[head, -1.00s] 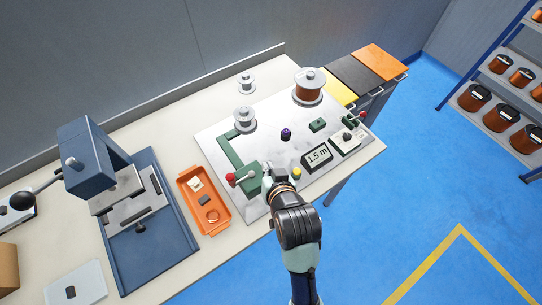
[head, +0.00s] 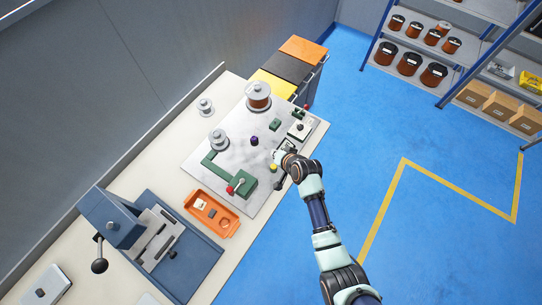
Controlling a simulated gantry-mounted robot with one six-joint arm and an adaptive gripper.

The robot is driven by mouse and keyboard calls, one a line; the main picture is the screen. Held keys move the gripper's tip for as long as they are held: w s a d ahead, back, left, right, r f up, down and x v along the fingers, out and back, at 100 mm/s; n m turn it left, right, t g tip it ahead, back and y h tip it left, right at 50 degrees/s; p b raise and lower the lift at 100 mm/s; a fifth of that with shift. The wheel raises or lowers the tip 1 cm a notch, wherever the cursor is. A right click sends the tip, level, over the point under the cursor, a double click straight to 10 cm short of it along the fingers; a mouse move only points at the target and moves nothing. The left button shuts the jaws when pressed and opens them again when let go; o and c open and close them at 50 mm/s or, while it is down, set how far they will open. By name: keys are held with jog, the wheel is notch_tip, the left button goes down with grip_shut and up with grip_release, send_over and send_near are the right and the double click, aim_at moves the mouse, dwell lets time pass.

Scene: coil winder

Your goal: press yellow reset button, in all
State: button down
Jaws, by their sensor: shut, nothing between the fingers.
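The yellow reset button (head: 273,167) stands on the light metal plate (head: 232,136) of the coil winder, near its front right edge. My gripper (head: 278,154) is shut and empty. It appears just above and to the right of the button in the head view, over the area of the length display (head: 288,145), which it mostly hides. I cannot tell its height above the plate or whether it touches anything.
A green block with a red-knobbed lever (head: 230,189) stands left of the button. A dark purple knob (head: 254,141), a copper spool (head: 258,95) and a switch box (head: 299,130) are also on the plate. An orange tray (head: 224,230) and blue press (head: 180,262) are further left.

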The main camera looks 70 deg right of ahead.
aim_at(275, 167)
notch_tip(275, 167, down, 9)
jog(key=b, duration=0.7)
jog(key=shift+r+b, duration=0.1)
jog(key=shift+b, duration=0.3)
dwell(0.8)
jog(key=shift+f, duration=0.4)
jog(key=shift+f+b, duration=0.6)
jog(key=shift+b, duration=0.05)
dwell(0.4)
jog(key=shift+r, duration=0.15)
jog(key=shift+r+p, duration=0.85)
jog(key=shift+p, duration=0.1)
